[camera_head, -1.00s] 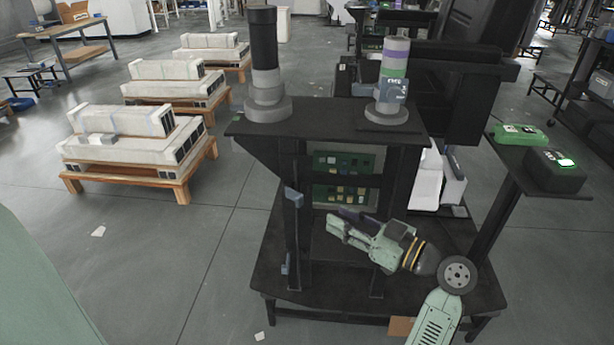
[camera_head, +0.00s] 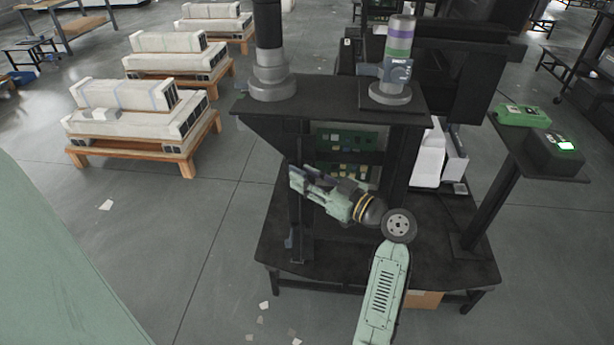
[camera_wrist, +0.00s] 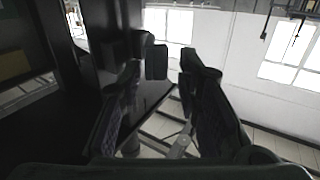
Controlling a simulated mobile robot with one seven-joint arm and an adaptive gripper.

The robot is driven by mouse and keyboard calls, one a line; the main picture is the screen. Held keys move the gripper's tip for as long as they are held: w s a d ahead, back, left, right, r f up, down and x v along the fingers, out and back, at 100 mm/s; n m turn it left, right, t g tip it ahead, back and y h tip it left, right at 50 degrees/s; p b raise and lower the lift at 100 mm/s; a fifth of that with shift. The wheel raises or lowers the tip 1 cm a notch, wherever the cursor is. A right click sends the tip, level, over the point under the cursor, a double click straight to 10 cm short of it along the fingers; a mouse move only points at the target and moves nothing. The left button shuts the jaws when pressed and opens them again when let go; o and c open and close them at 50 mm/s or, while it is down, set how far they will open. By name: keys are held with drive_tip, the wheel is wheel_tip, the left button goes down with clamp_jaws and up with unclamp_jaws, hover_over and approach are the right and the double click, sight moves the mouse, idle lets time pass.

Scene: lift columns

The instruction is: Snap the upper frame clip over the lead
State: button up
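The black frame (camera_head: 395,150) stands on a dark base, with green circuit boards behind its opening. My gripper (camera_head: 294,180) is at the frame's left post, covering the place of the upper clip in the head view. In the wrist view my gripper (camera_wrist: 162,66) is open, its two dark fingers apart. A small dark block (camera_wrist: 157,62), perhaps the upper clip, shows between the fingertips; I cannot tell whether they touch it. A lower grey-blue clip (camera_head: 291,240) is on the same post, below my gripper. I cannot make out the lead for certain in either view.
A grey stepped cylinder (camera_head: 271,75) and a banded cylinder (camera_head: 398,45) stand on the frame's top plate (camera_head: 330,105).

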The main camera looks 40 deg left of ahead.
drive_tip(key=shift+c, duration=0.6)
clamp_jaws()
drive_tip(key=n+g+b, duration=0.1)
drive_tip(key=b, duration=0.1)
drive_tip(key=w+n+g+b, duration=0.1)
drive_tip(key=g+b, duration=0.1)
drive_tip(key=n+g+b, duration=0.1)
drive_tip(key=b, duration=0.1)
drive_tip(key=shift+w+g+h, duration=0.3)
drive_tip(key=shift+g+h, duration=0.1)
drive_tip(key=shift+o, duration=0.6)
unclamp_jaws()
